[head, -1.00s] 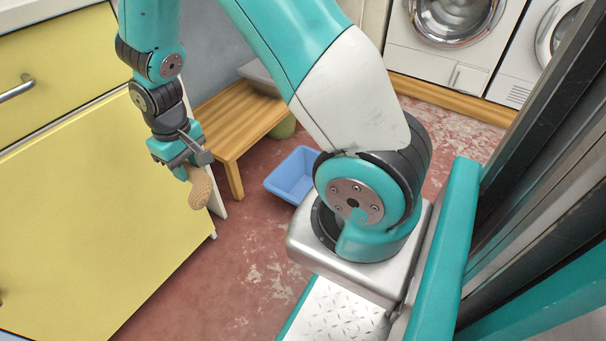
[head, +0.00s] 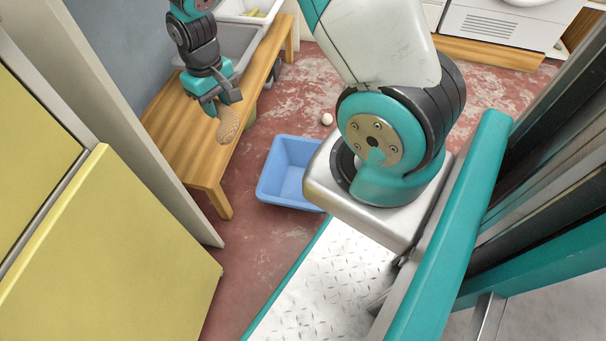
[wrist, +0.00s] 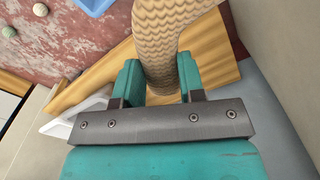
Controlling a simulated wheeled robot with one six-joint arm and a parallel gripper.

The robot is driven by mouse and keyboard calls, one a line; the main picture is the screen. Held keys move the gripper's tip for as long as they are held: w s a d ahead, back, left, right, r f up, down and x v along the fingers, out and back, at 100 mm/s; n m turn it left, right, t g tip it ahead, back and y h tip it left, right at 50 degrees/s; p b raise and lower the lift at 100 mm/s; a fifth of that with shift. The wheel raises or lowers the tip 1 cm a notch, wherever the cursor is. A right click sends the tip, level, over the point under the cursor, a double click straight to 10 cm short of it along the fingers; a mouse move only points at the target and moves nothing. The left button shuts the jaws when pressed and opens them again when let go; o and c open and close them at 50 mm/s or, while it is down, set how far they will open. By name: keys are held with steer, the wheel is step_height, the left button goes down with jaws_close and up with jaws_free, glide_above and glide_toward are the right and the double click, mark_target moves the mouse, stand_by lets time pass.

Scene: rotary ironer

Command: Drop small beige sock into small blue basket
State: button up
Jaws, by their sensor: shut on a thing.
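The beige sock (head: 228,124) hangs from my gripper (head: 218,104), above the wooden bench in the head view. In the wrist view the sock (wrist: 158,38) shows a wavy knit pattern, and my gripper (wrist: 160,85) is shut on it, one teal finger on each side. The blue basket (head: 282,183) stands on the red floor to the right of the bench, below and to the right of the sock. It looks empty where I can see inside; my arm's base hides its right part. A corner of the basket shows at the top of the wrist view (wrist: 95,5).
A wooden bench (head: 180,150) stands along the grey wall, with a grey tub (head: 232,42) and a white basket (head: 262,8) at its far end. A pale ball (head: 326,119) lies on the floor behind the blue basket. Yellow cabinets (head: 130,250) stand at the left.

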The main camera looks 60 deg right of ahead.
steer(key=s+d+f+m+b, duration=0.1)
steer(key=s+d+f+b, duration=0.2)
steer(key=d+f, duration=0.4)
steer(key=s+d+f+m+b, duration=0.2)
steer(key=d+f, duration=0.5)
steer(key=f, duration=0.5)
steer(key=s+d+f+m+b, duration=0.2)
steer(key=s+d+f+b, duration=0.1)
steer(key=d+f, duration=0.4)
step_height(320, 180, down, 3)
steer(key=shift+s+b, duration=0.4)
steer(key=shift+b, duration=0.45)
steer(key=o, duration=1)
steer(key=shift+c, duration=0.2)
step_height(320, 180, up, 18)
steer(key=p, duration=0.8)
steer(key=shift+f, duration=0.25)
steer(key=shift+a, duration=0.1)
